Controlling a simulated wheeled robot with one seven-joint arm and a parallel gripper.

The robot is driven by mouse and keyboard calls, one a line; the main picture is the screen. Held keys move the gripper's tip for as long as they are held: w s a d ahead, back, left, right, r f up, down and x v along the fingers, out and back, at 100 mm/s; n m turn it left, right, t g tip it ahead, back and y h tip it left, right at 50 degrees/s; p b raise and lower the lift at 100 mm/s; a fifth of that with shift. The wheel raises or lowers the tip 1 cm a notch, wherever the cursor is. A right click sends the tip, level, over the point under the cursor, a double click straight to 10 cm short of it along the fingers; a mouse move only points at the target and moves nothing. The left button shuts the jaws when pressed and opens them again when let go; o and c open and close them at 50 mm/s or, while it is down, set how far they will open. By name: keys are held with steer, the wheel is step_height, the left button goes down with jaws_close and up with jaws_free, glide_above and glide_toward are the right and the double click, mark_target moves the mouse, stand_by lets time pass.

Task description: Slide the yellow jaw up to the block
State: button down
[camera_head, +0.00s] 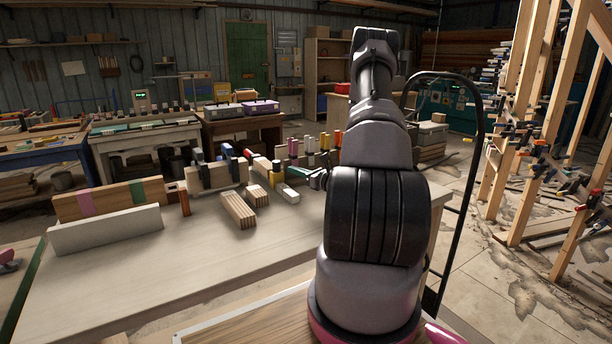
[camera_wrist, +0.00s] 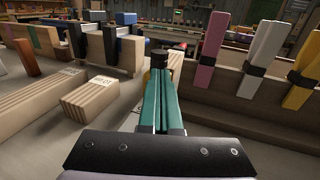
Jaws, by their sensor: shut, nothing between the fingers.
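The yellow jaw (camera_head: 277,169) stands upright on the bench, above a pale bar (camera_head: 289,194). In the wrist view only yellow slivers of the yellow jaw (camera_wrist: 147,77) show behind my fingers. My gripper (camera_head: 299,172) has teal fingers that are shut and empty; in the wrist view the gripper (camera_wrist: 160,78) points at the yellow jaw, and contact cannot be told. A short layered wood block (camera_head: 257,195) lies left of the jaw, apart from it; the block (camera_wrist: 92,92) also shows in the wrist view.
A longer layered block (camera_head: 238,210) lies further left. A wooden board with pink (camera_wrist: 213,65), white (camera_wrist: 262,58) and yellow (camera_wrist: 301,84) clamps stands on the right in the wrist view. Clamped boards stand behind the blocks. The front of the bench (camera_head: 200,260) is clear.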

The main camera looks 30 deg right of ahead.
mark_target(279, 165)
steer(key=shift+x, duration=2.4)
steer(key=shift+w+a, duration=0.2)
steer(key=shift+w, duration=0.5)
steer(key=shift+d, duration=0.1)
